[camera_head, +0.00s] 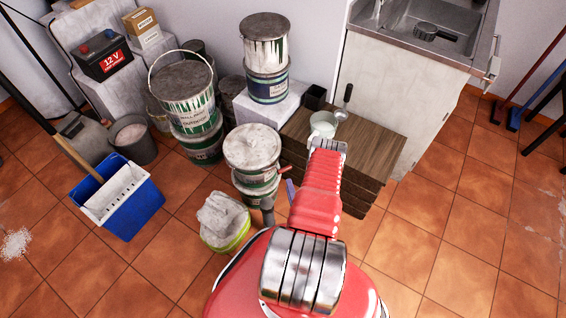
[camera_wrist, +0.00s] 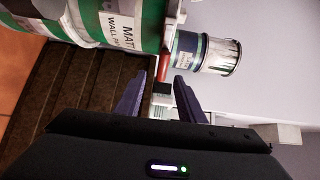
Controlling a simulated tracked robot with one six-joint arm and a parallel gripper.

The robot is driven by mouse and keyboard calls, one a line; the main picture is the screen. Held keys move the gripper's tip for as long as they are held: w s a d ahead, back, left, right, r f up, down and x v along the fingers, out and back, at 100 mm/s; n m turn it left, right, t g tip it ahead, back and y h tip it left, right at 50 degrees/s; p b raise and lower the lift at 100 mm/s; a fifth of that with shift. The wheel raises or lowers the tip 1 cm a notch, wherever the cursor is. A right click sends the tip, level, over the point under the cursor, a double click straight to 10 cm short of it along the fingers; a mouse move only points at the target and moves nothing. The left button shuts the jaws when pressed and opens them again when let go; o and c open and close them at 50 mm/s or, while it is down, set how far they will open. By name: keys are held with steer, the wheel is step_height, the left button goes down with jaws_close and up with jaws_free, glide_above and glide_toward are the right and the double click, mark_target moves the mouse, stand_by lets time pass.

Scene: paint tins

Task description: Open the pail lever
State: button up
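A stack of white-topped paint tins with green bands (camera_head: 252,150) stands left of the wooden crate stack. A small red lever (camera_head: 285,169) sticks out from the stack's right side. In the wrist view, which is turned sideways, the green-banded tin (camera_wrist: 115,25) fills the upper left, and the red lever (camera_wrist: 163,68) stands out from it. My gripper (camera_wrist: 160,82) is open, its two purple fingers apart, with the lever in line with the gap just past the tips. I cannot tell whether the fingers touch it. In the head view my arm partly hides the gripper; a purple finger shows beside the tins.
Wooden crates (camera_head: 372,146) stand right of the tins, with a white cup (camera_head: 322,124) on top. More stacked tins (camera_head: 265,85) stand behind. Floor at right is clear.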

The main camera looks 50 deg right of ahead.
steer(key=shift+r, duration=0.15)
steer(key=x, duration=1.3)
steer(key=shift+w+d, duration=0.25)
steer(key=shift+r, duration=0.15)
steer(key=shift+c, duration=0.4)
jaws_close()
